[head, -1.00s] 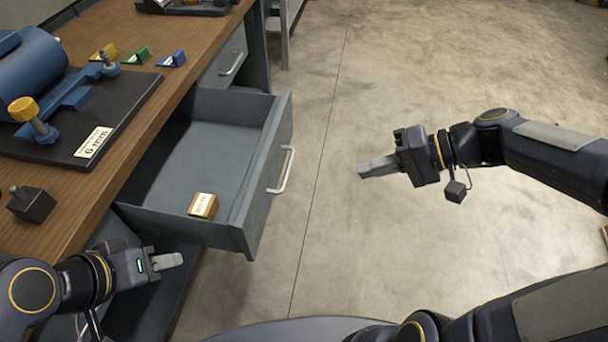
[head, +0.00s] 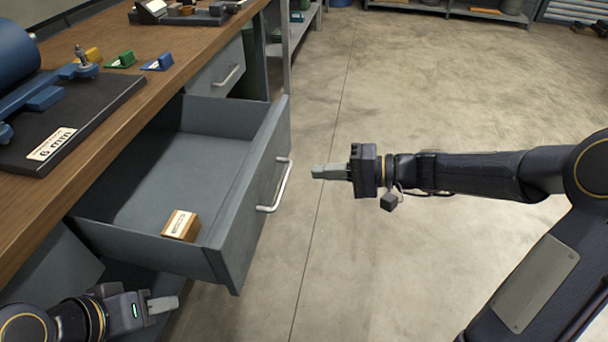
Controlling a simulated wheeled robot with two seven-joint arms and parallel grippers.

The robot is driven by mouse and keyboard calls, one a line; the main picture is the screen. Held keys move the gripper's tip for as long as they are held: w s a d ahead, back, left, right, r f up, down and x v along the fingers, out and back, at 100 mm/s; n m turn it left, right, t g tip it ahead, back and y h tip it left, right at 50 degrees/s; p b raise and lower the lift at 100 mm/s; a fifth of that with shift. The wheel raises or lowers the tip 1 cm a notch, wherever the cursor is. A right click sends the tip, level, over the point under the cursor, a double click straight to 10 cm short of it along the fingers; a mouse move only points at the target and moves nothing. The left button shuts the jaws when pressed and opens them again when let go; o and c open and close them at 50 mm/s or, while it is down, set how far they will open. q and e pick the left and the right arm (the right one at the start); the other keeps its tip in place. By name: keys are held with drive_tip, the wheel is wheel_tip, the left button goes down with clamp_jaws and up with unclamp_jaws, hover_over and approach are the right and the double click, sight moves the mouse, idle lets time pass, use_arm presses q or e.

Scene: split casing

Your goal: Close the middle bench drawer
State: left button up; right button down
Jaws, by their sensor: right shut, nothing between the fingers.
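The middle bench drawer (head: 262,190) is pulled open from the bench. Its metal bar handle (head: 277,186) is on the front panel, facing right. A small wooden block (head: 181,225) with a white label lies inside at the near front corner. My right gripper (head: 316,172) is shut and empty, at the right of the handle with a small gap in the picture. My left gripper (head: 176,303) is low at the left, below the drawer's near side; its fingers look together, but I cannot tell for certain.
The wooden bench top (head: 120,115) holds a black base plate (head: 80,115) with a blue fixture and coloured labelled blocks. Another drawer (head: 218,75), closed, is further along. Shelving (head: 290,35) stands behind. The floor (head: 420,100) at the right is clear.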

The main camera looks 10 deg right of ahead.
sight(289, 172)
drive_tip(key=shift+b+x, duration=0.35)
drive_tip(key=shift+x, duration=2)
drive_tip(key=shift+a, duration=0.1)
drive_tip(key=shift+a, duration=0.2)
drive_tip(key=b+x, duration=0.1)
drive_tip(key=x, duration=0.3)
drive_tip(key=r+b+x, duration=0.1)
drive_tip(key=b+x, duration=0.1)
drive_tip(key=x, duration=0.2)
drive_tip(key=r+b+x, duration=0.1)
drive_tip(key=x, duration=0.4)
drive_tip(key=shift+w+a+r+b, duration=0.1)
drive_tip(key=shift+w+a+b, duration=0.1)
drive_tip(key=shift+b, duration=0.1)
drive_tip(key=r+x, duration=0.1)
drive_tip(key=x, duration=0.3)
drive_tip(key=r+x, duration=0.1)
drive_tip(key=x, duration=0.4)
drive_tip(key=r+x, duration=0.1)
drive_tip(key=x, duration=0.3)
drive_tip(key=shift+w+a+p, duration=0.35)
drive_tip(key=shift+a, duration=0.2)
drive_tip(key=shift+w+a, duration=0.15)
drive_tip(key=shift+a, duration=0.3)
drive_tip(key=shift+r, duration=0.1)
